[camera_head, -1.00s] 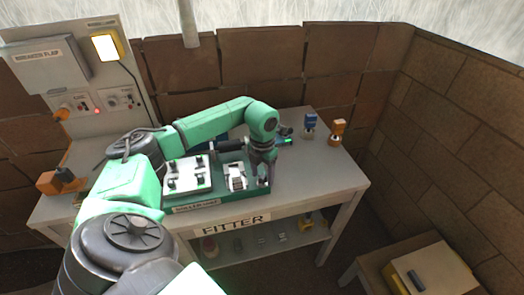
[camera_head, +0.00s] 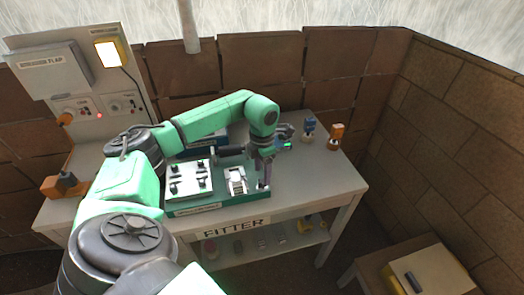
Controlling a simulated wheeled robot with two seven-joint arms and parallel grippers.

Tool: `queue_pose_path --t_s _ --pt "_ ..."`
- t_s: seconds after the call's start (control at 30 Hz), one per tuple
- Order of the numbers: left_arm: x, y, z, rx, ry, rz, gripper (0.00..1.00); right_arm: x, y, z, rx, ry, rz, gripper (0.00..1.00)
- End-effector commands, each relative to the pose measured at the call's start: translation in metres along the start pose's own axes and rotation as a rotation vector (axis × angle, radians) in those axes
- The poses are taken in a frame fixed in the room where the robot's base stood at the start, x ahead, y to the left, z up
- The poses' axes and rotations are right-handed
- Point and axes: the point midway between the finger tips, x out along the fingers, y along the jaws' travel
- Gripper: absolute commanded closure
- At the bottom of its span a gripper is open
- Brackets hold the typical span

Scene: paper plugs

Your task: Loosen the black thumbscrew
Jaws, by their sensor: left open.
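A green-edged fixture with a white plate (camera_head: 188,180) lies on the bench. Several small black knobs stand on the plate. A small white block (camera_head: 237,181) with a slotted face sits on the fixture's right part. My left gripper (camera_head: 262,185) points down over the fixture's right end, just right of that block, and is open. Its fingertips are low, close to the fixture; I cannot tell whether they touch it. The black thumbscrew cannot be told apart for certain at this size; the gripper may hide it. My right gripper is not in view.
The bench (camera_head: 313,178) has free room at its right front. Blue-topped (camera_head: 309,128) and orange-topped (camera_head: 335,136) items stand at the back right. An orange block (camera_head: 50,186) lies at the left. A grey panel (camera_head: 53,73) with a lit lamp (camera_head: 110,53) stands behind left.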

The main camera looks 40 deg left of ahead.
Motion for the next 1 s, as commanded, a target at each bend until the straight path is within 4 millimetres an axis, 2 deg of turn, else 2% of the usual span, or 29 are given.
queue_pose_path --t_s 0.2,0.3,0.63,1.0 --pt "0.002 0.0 0.0 0.5 -0.001 0.0 0.35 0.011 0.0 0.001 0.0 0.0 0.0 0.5" --pt "0.001 0.0 0.0 0.632 -0.001 -0.001 0.35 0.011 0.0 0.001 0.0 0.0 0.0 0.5" --pt "0.002 0.0 0.0 0.651 0.0 -0.001 0.35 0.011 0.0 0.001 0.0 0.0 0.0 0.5" --pt "0.025 0.0 0.0 0.65 0.0 -0.001 0.35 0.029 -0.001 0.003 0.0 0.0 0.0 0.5"
